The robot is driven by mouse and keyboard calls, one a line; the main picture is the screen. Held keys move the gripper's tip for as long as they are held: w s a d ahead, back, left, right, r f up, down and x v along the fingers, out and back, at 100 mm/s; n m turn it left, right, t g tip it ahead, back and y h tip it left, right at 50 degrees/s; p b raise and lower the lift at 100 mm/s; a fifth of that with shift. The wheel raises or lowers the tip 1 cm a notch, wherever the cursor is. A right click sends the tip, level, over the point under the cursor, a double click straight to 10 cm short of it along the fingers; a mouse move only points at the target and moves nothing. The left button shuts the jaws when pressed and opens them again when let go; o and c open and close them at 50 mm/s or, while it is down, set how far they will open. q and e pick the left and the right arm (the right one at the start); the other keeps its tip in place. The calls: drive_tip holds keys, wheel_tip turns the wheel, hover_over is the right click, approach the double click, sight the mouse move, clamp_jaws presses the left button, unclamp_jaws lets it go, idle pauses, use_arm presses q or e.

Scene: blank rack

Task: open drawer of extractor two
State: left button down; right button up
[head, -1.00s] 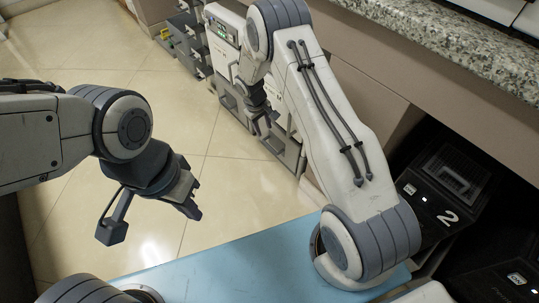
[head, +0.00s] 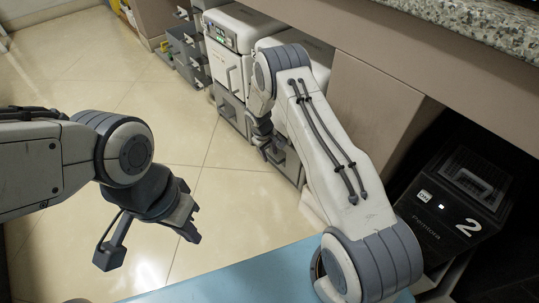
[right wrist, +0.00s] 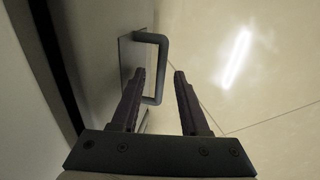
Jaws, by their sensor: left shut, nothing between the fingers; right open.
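Two white machines stand side by side on the floor at the top middle of the head view. The left one (head: 222,61) has a green display and a grey drawer (head: 231,108) below. The other (head: 309,66) is partly hidden by my right arm, with a grey drawer (head: 291,160) below. I cannot read a number on either. My right gripper (head: 268,148) is open in front of the second drawer. In the right wrist view a grey bar handle (right wrist: 161,73) shows between its open fingertips (right wrist: 159,74); contact is unclear. My left gripper (head: 194,222) is shut and empty over the floor.
A black box marked 2 (head: 431,213) sits under the granite-topped counter (head: 470,38) at right. Grey open drawers (head: 186,52) stand further back at left. A blue surface (head: 262,277) lies in front. The tiled floor (head: 75,65) at left is clear.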

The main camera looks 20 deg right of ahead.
clamp_jaws()
idle(1.4)
